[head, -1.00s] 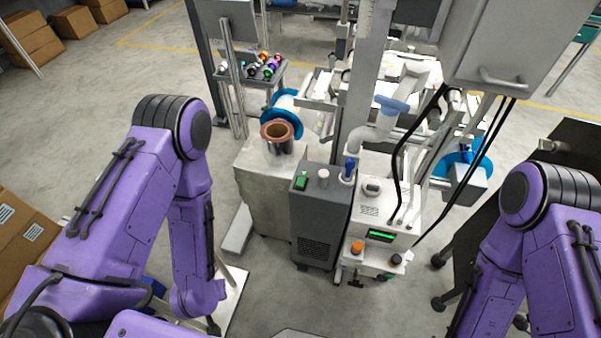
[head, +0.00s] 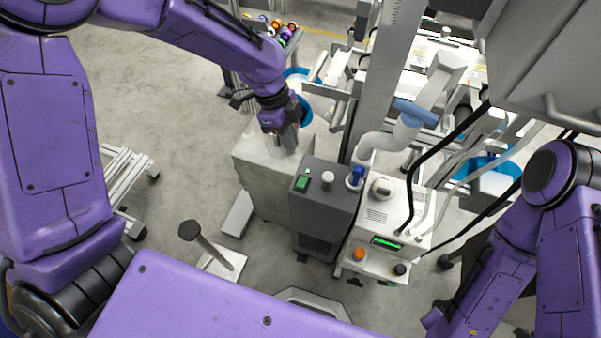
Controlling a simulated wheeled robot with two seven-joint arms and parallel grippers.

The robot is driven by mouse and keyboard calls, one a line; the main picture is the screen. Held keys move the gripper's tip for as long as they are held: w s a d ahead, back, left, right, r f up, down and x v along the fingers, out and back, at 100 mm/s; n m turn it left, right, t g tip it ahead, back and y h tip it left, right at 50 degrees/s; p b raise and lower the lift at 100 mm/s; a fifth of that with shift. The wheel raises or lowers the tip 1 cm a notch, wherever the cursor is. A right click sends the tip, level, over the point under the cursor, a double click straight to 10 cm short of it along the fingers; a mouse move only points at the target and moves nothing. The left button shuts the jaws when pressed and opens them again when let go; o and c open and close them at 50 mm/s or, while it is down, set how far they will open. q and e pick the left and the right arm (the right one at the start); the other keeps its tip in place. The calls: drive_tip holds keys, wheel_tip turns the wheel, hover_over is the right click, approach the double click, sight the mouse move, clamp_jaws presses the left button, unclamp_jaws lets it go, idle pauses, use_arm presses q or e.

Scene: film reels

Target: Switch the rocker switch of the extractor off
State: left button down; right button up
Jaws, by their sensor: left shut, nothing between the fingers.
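The extractor (head: 325,215) is a dark grey box with a vent grille low on its front, in the middle of the head view. Its rocker switch (head: 302,183) is green and sits on the top at the left. I cannot tell which way the rocker is tilted. My left gripper (head: 288,148) is shut and empty, pointing down over the pale block to the left of the extractor. It is up and left of the switch and apart from it. My right gripper is out of view; only my right arm shows at the lower right.
A knob (head: 327,178) and a blue fitting (head: 355,176) stand on the extractor top beside the switch. A white machine (head: 392,205) adjoins it on the right, with black cables above. The pale block (head: 252,160) stands left.

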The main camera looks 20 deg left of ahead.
use_arm(q)
approach(303, 185)
drive_tip(key=x, duration=0.5)
drive_tip(key=shift+d, duration=0.2)
drive_tip(key=shift+f, duration=0.55)
